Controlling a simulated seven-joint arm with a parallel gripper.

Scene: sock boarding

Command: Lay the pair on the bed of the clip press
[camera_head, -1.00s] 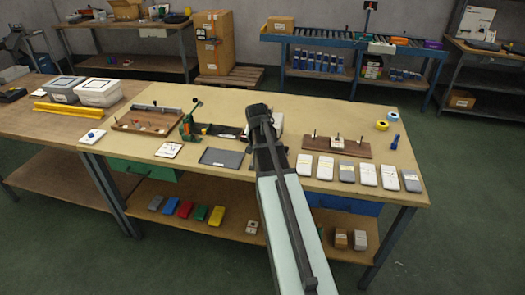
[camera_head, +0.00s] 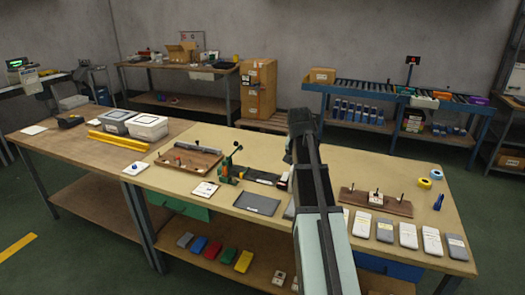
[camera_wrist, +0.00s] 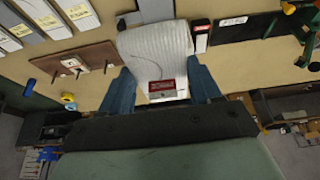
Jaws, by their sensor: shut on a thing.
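My gripper (camera_wrist: 160,80) is shut on a pale, ribbed pair of socks (camera_wrist: 155,48). The pair lies between the two blue fingers in the wrist view and carries a red and silver piece at its near end. In the head view my arm hides the gripper and most of what it holds. The green clip press (camera_head: 226,170) stands left of my arm, with its dark bed (camera_head: 263,179) running right toward the arm. The press shows at the upper right of the wrist view (camera_wrist: 306,22). The pair appears beside the bed; contact cannot be told.
A dark grey mat (camera_head: 257,204) lies in front of the press. A wooden pegged board (camera_head: 375,203) and several flat packs (camera_head: 408,236) are to the right. A wooden tray (camera_head: 188,160) is left of the press. Tape rolls (camera_head: 436,174) sit at the right back.

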